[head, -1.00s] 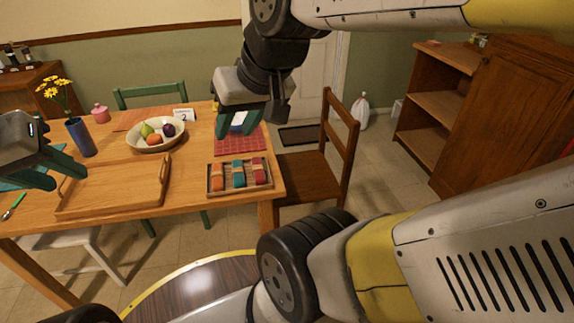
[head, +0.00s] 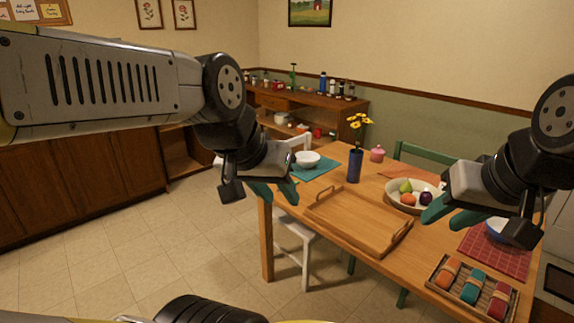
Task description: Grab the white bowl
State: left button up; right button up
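A small white bowl (head: 308,160) sits upright on a teal placemat (head: 322,171) at the far left corner of the wooden table. My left gripper (head: 276,194) is in front of the table's left edge, nearer to me and a little left of the bowl. Its teal fingers are apart with nothing seen between them. My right gripper (head: 452,216) hangs over the right part of the table, its teal fingers apart and empty. A second bowl, bluish white (head: 495,230), stands on a red placemat (head: 484,252), partly hidden behind my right gripper.
A wooden tray (head: 350,222) lies mid-table, with a blue vase of yellow flowers (head: 355,165) behind it. A fruit bowl (head: 395,198), pink jar (head: 377,154) and a box of rolled napkins (head: 447,300) are on the table. White (head: 297,238) and green chairs (head: 425,153) stand around it.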

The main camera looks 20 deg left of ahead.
aim_at(306, 159)
jog(key=u, duration=0.4)
jog(key=z, duration=0.25)
jog(key=i+j+z, duration=0.2)
jog(key=z, duration=0.2)
jog(key=i+j+z, duration=0.2)
jog(key=j+z, duration=0.2)
jog(key=i+j+z, duration=0.1)
jog(key=j, duration=0.3)
jog(key=i+j, duration=0.2)
jog(key=j, duration=0.25)
jog(key=i+j+z, duration=0.15)
jog(key=j, duration=0.25)
jog(key=i+j, duration=0.1)
jog(key=j, duration=0.35)
jog(key=i+j+z, duration=0.15)
jog(key=j, duration=0.3)
jog(key=i+j, duration=0.1)
jog(key=j, duration=0.5)
jog(key=i+j, duration=0.1)
jog(key=j, duration=0.45)
